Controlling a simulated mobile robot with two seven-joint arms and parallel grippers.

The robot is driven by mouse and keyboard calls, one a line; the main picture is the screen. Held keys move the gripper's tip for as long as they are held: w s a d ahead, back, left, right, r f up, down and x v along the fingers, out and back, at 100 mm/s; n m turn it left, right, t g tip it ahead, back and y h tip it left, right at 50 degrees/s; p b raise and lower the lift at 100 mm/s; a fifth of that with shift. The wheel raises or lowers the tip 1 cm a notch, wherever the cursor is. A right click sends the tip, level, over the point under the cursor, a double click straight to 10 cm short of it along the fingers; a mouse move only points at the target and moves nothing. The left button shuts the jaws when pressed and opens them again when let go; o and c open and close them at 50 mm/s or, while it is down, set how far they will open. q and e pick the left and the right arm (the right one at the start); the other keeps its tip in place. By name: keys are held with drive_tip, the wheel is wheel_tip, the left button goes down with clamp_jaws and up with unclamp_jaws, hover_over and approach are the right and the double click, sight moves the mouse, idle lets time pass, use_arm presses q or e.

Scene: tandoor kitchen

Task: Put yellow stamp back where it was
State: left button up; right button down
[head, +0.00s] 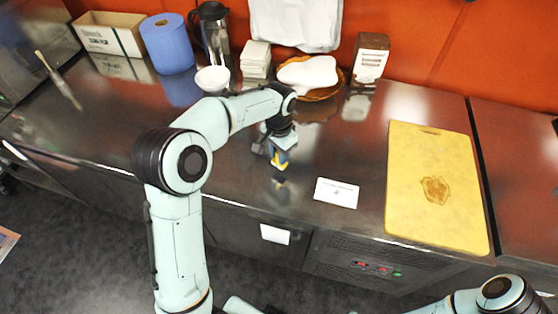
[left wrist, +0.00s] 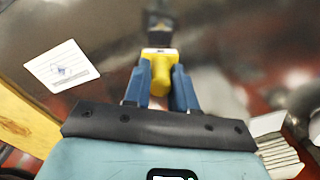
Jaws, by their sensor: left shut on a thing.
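My left gripper (head: 279,159) is shut on the yellow stamp (head: 279,165) and holds it a little above the steel counter, where a reflection shows below it. In the left wrist view the yellow stamp (left wrist: 160,76) sits between the two blue fingers of my left gripper (left wrist: 161,84). A white card (head: 336,193) lies flat on the counter to the right of the stamp. The card (left wrist: 62,66) shows a small bluish mark in the left wrist view. My right arm's link shows at the lower right, but its gripper is out of view.
A yellow cutting board (head: 408,205) with a brown mark lies at the right. Along the back stand a cardboard box (head: 110,36), blue paper roll (head: 168,45), glass pot (head: 214,32), white bowl (head: 213,79), stacked white items (head: 257,58), basket (head: 325,94) and brown carton (head: 370,58).

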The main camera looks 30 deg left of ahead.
use_arm(q)
drive_tip(key=shift+f, duration=1.85)
use_arm(e)
drive_tip(key=shift+s+f, duration=0.2)
drive_tip(key=shift+f, duration=0.05)
use_arm(q)
drive_tip(key=shift+f, duration=0.1)
drive_tip(key=o, duration=0.8)
drive_tip(key=shift+o, duration=0.2)
use_arm(e)
drive_tip(key=shift+f, duration=0.1)
use_arm(q)
wheel_tip(320, 180, up, 12)
drive_tip(key=shift+r+p, duration=0.15)
drive_tip(key=shift+p, duration=0.5)
use_arm(e)
drive_tip(key=shift+w+r, duration=0.85)
drive_tip(key=shift+r, duration=0.25)
use_arm(q)
drive_tip(key=shift+s, duration=0.1)
use_arm(e)
drive_tip(key=shift+s, duration=0.1)
